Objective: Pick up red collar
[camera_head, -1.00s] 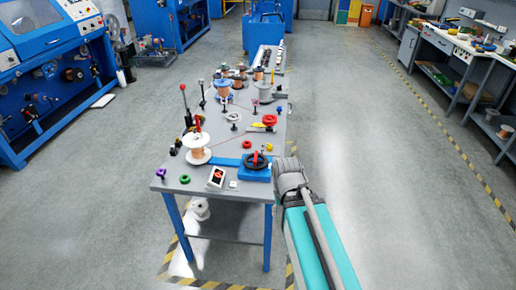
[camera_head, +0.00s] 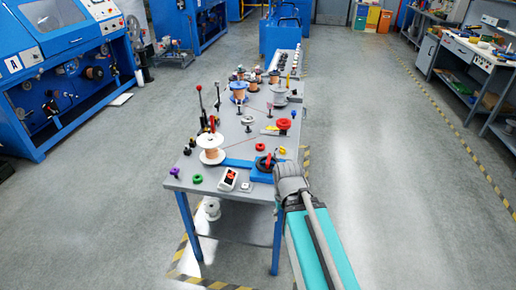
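A small red ring (camera_head: 260,147), which looks like the red collar, lies flat on the grey workbench (camera_head: 238,205), near its right edge. It is behind a blue block (camera_head: 262,174) that carries a black round part with a red piece on it. My arm reaches up from the bottom right beside the bench, with its grey joint close to the bench's right edge. My gripper cannot be made out in this view, so its state does not show.
A white spool (camera_head: 210,156), a green ring (camera_head: 197,179), a purple knob (camera_head: 174,171) and a red-topped piece (camera_head: 284,124) stand on the bench. More spools crowd its far part. Blue machines (camera_head: 75,30) are at left. Floor right of the bench is clear.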

